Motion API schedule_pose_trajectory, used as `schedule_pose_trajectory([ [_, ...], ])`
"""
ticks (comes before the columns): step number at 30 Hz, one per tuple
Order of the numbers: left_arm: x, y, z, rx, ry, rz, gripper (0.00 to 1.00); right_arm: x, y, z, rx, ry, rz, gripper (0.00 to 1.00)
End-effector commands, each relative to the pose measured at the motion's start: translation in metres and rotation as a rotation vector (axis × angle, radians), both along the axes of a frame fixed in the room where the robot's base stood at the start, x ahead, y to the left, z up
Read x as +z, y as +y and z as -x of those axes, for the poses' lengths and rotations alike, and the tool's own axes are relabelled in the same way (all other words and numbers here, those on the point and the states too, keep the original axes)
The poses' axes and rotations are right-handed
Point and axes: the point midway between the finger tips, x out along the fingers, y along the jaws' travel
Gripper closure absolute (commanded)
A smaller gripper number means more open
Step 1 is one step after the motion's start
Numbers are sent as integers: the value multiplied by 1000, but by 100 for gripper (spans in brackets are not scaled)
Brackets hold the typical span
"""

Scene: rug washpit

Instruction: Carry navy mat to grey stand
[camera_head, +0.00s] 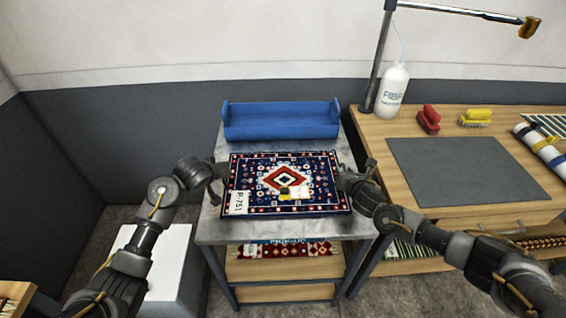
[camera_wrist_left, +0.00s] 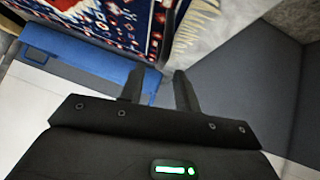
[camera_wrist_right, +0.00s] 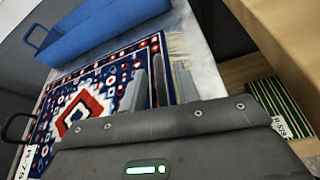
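The navy mat (camera_head: 265,205) has a red and white medallion and a white tag reading R-751. It lies flat on a grey metal-topped table (camera_head: 225,232). My left gripper (camera_wrist_left: 160,80) is open and empty by the mat's left edge. My right gripper (camera_wrist_right: 148,78) is by its right edge, fingers apart, with nothing clearly between them. A pale grey block (camera_head: 160,262) stands at the lower left; I cannot tell if it is the stand.
A blue trough (camera_head: 280,122) stands behind the mat. Shelves below the table hold a red mat (camera_head: 285,250). The wooden bench (camera_head: 420,212) at the right carries a grey slab (camera_head: 465,170), a white bottle (camera_head: 392,90), brushes (camera_head: 429,120) and rolls. Floor shows at the left.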

Motion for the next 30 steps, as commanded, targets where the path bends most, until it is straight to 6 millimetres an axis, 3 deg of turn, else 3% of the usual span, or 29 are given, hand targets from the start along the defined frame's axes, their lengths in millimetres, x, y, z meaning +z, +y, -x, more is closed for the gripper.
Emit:
schedule_pose_trajectory([
  [3, 20, 2, 21, 0, -3, 3, 68, 0, 0, 0, 0, 0, 0, 68],
  [11, 46, 5, 45, 0, -2, 5, 68, 0, 0, 0, 0, 0, 0, 68],
  [23, 52, 8, 54, 1, 0, -2, 68, 0, 0, 1, 0, 0, 0, 68],
  [30, 52, 8, 54, 0, 0, -1, 68, 9, -3, 23, 1, 0, 0, 68],
])
